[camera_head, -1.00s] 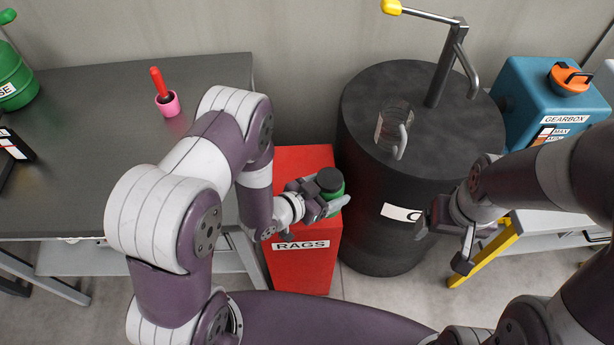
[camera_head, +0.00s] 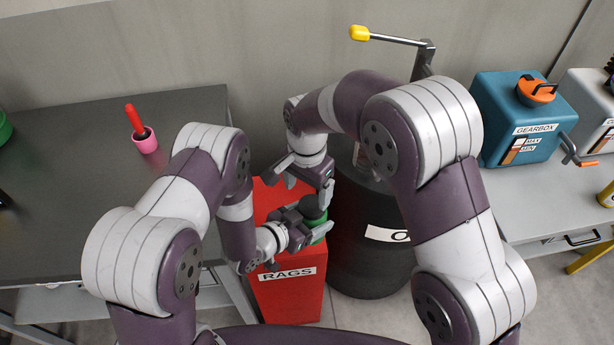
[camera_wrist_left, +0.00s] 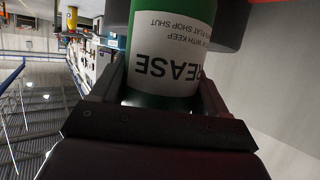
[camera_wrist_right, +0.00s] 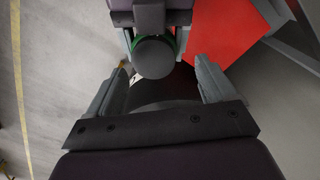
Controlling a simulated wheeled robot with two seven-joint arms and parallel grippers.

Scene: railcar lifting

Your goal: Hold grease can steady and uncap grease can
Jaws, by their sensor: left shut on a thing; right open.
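The green grease can (camera_head: 319,236) with its dark cap (camera_head: 313,208) stands upright in my left gripper (camera_head: 308,232), above the red rags box. In the left wrist view the can's white label (camera_wrist_left: 168,55) shows upside down between the two fingers, which are shut on the can body. My right gripper (camera_head: 301,187) is open, just above and beside the cap. In the right wrist view the round dark cap (camera_wrist_right: 154,57) lies a little beyond the open fingertips, roughly centred between them. My right gripper partly hides the can in the head view.
The red rags box (camera_head: 290,297) is below the can. A black drum (camera_head: 365,265) stands close on the right, partly hidden by my right arm. A grey table (camera_head: 70,190) holds a pink cup (camera_head: 146,142) with a red-handled tool. A blue gearbox (camera_head: 500,120) is at right.

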